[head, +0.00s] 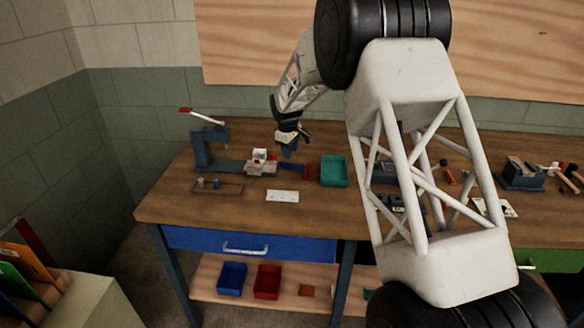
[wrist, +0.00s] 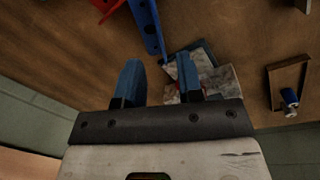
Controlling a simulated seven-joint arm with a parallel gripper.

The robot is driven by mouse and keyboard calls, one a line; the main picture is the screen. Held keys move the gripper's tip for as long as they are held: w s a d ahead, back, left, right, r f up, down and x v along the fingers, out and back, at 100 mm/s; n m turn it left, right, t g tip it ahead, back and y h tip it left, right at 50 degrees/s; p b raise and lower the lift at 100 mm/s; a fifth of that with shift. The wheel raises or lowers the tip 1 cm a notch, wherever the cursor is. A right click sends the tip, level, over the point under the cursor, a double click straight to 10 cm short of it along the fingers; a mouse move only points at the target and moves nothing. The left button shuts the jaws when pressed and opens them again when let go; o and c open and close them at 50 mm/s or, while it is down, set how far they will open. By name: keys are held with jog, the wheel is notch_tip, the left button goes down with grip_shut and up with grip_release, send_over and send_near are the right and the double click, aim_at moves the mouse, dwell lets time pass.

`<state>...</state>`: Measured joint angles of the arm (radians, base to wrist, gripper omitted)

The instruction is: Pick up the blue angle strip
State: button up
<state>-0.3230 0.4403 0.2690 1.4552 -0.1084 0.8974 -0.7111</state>
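The blue angle strip (wrist: 147,24) shows in the wrist view at the top centre, a narrow blue piece with holes, lying on the wooden bench. In the head view, a small blue piece (head: 293,168) beside a red part seems to be the same strip. My gripper (wrist: 158,64) has two blue fingers, spread apart with nothing between them. The strip lies beyond the fingertips, apart from them. In the head view, my gripper (head: 290,149) hangs above the bench, over the blue piece.
A red part (wrist: 106,7) lies beside the strip. Grey blocks (wrist: 212,78) sit close to the right finger. A wooden frame (wrist: 271,88) holds a blue cylinder. A teal tray (head: 334,185) and a white plate (head: 282,196) are on the bench (head: 240,208).

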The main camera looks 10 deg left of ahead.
jog(key=shift+f, duration=0.6)
jog(key=shift+w+d+f, duration=0.1)
jog(key=shift+w+f, duration=0.1)
jog(key=shift+f, duration=1.1)
jog(key=shift+w+f, duration=0.2)
jog(key=shift+f, duration=1.1)
grip_shut()
